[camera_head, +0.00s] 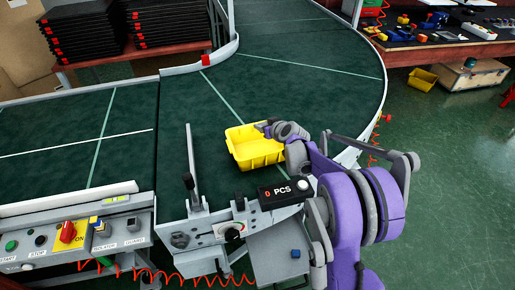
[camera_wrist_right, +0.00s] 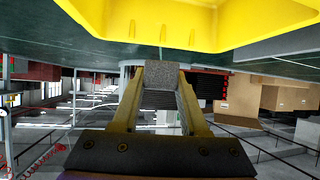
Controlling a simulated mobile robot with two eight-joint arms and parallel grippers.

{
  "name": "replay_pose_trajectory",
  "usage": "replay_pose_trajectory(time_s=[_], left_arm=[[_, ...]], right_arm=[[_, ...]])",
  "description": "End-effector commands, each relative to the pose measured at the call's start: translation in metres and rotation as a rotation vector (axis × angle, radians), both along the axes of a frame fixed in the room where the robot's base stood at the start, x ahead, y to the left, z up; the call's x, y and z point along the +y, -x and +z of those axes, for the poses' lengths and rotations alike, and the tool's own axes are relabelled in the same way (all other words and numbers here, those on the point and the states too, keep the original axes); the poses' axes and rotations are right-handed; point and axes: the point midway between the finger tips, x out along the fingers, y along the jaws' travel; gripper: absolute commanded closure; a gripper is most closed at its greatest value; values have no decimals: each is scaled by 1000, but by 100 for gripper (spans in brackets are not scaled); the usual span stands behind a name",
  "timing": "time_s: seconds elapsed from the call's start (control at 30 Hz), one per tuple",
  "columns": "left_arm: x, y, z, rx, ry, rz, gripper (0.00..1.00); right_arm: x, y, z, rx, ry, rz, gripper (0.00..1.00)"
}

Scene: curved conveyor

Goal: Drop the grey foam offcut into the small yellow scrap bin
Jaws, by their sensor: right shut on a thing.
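A small yellow bin (camera_head: 257,156) stands on the dark green conveyor, near its inner front edge. It also shows large across the top of the right wrist view (camera_wrist_right: 190,25). My right gripper (camera_head: 266,127) is at the bin's upper right rim in the head view. In the right wrist view its two fingers (camera_wrist_right: 160,82) are shut on the grey foam offcut (camera_wrist_right: 161,74), a small speckled grey block at the fingertips. The offcut is apart from the bin in that view. I cannot make out the offcut in the head view. My left gripper is not in view.
A counter box reading "0 PCS" (camera_head: 287,192) and a bracket post stand in front of the bin. The control panel (camera_head: 70,240) is at the lower left. Another yellow bin (camera_head: 422,79) lies on the floor at right. The conveyor behind the bin is clear.

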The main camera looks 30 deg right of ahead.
Motion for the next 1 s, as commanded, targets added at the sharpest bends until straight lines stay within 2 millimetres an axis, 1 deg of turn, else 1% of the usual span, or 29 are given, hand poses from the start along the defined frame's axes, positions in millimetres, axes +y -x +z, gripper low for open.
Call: replay_pose_trajectory(time_s=[0.03,0.33,0.47,0.7,0.73,0.87,0.9,0.93,1.0], left_arm=[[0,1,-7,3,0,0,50],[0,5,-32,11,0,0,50],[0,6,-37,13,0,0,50],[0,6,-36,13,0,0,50],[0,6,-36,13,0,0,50],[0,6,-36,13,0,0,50],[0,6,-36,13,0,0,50],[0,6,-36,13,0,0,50],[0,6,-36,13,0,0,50]], right_arm=[[0,0,-9,1,0,0,100],[0,0,-43,1,1,0,100],[0,0,-50,0,1,0,100],[0,0,-49,0,0,0,100],[0,0,-49,0,0,0,55],[0,0,-49,0,0,0,31],[0,0,-49,0,0,0,24],[0,0,-49,0,0,0,22],[0,0,-49,0,0,0,22]])
